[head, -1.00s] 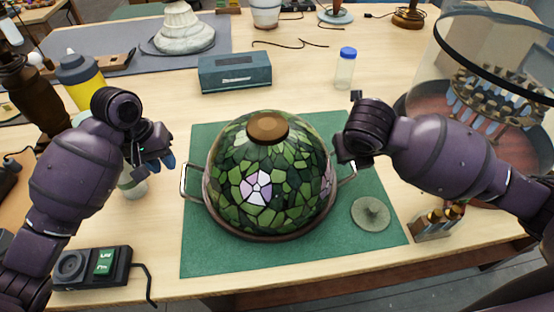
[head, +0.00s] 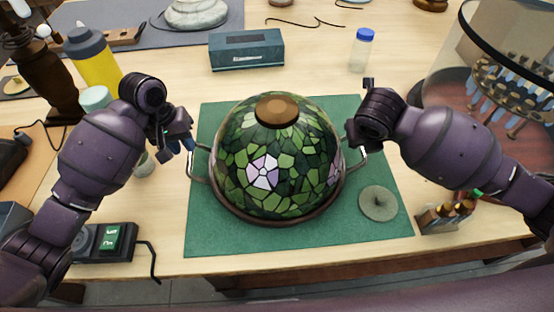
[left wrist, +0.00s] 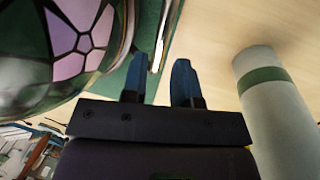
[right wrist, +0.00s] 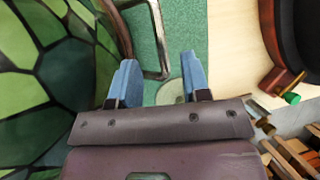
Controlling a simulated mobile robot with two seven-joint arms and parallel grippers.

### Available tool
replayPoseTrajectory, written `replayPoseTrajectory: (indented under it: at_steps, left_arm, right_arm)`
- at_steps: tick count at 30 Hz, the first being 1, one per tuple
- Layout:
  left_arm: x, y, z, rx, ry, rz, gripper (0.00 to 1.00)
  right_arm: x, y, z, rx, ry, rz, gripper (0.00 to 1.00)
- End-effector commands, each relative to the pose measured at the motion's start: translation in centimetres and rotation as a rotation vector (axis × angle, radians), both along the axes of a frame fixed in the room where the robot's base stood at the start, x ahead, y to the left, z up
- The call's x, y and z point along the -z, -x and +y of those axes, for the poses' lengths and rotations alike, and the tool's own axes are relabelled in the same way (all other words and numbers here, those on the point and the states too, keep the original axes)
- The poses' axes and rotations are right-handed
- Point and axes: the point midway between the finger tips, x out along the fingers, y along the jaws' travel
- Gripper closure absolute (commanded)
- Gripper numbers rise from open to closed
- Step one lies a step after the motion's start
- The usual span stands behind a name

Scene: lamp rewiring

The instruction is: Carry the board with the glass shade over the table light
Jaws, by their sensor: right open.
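The glass shade (head: 265,172), a green leaded dome with pale flower panes and a brown cap, sits on a round dark-rimmed board. The board has a metal handle on the left (head: 196,168) and on the right (head: 357,163). My left gripper (head: 186,141) is open beside the left handle; in the left wrist view its blue fingers (left wrist: 160,88) are apart, with the handle (left wrist: 161,40) ahead between them. My right gripper (head: 353,146) is open above the right handle; in the right wrist view the handle (right wrist: 158,60) lies ahead of its fingers (right wrist: 157,82). I cannot tell which base is the table light.
A green mat (head: 225,240) lies under the board, with a small round disc (head: 378,203) on it. A blue-grey box (head: 246,50) and blue-capped bottle (head: 361,50) stand behind. A glass-walled drum (head: 500,90) is at right; a dark turned base (head: 45,75) and yellow bottle (head: 93,60) at left.

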Motion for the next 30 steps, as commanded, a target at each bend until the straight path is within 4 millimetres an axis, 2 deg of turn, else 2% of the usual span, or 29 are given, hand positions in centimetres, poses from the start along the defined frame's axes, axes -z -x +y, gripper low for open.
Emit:
replayPoseTrajectory:
  at_steps: [6,12,18,26,27,30]
  left_arm:
    - [3.4,0.0,-0.7,0.000,0.001,0.002,0.73]
    - [5.6,0.0,-1.1,-0.001,0.000,0.002,0.73]
    - [6.5,0.0,-1.3,0.001,0.001,0.001,0.73]
    - [6.6,0.0,-1.3,0.001,0.000,0.000,0.73]
    - [6.6,0.0,-1.3,0.001,0.000,0.000,0.74]
    - [6.5,0.0,-1.3,0.001,0.000,0.000,0.90]
  right_arm:
    - [3.2,-1.3,-0.7,0.002,-0.002,0.003,0.57]
    - [5.2,-2.2,-1.0,0.001,-0.001,0.001,0.57]
    - [6.0,-2.5,-1.2,0.000,0.000,0.000,0.57]
    - [6.0,-2.5,-1.2,-0.001,0.000,-0.001,0.57]
    - [6.0,-2.5,-1.2,-0.001,0.000,0.000,0.59]
    - [6.0,-2.5,-1.2,-0.001,0.000,0.000,0.74]
